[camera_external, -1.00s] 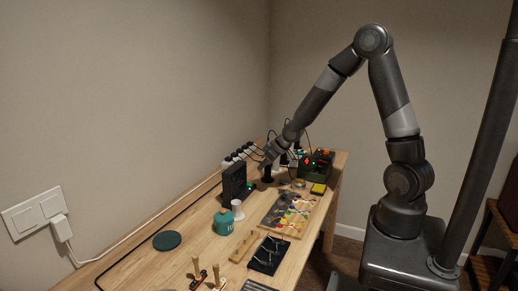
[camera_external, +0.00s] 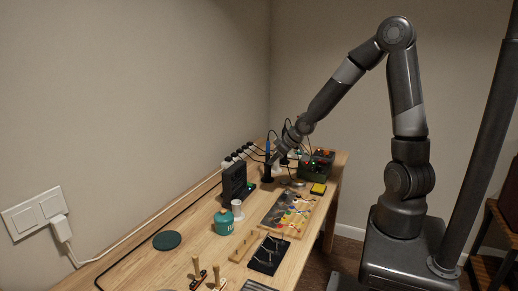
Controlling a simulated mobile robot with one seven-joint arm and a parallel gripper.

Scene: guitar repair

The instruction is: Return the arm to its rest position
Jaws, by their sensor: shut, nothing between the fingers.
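My arm reaches from its base at the right, up to a high elbow and down to the far end of the workbench. My gripper (camera_external: 273,160) is at the low end of the arm, above the back part of the bench, close to a dark upright holder (camera_external: 267,172). The gripper is small and dark here. Its fingers look shut with nothing held, and it points down and left. I cannot tell whether it touches the holder.
On the wooden bench (camera_external: 205,232) stand a black box (camera_external: 234,182), a teal jar (camera_external: 224,222), a white cup (camera_external: 237,208), a parts tray (camera_external: 287,212), a yellow box (camera_external: 318,189) and a green device (camera_external: 318,162). Cables run near the gripper.

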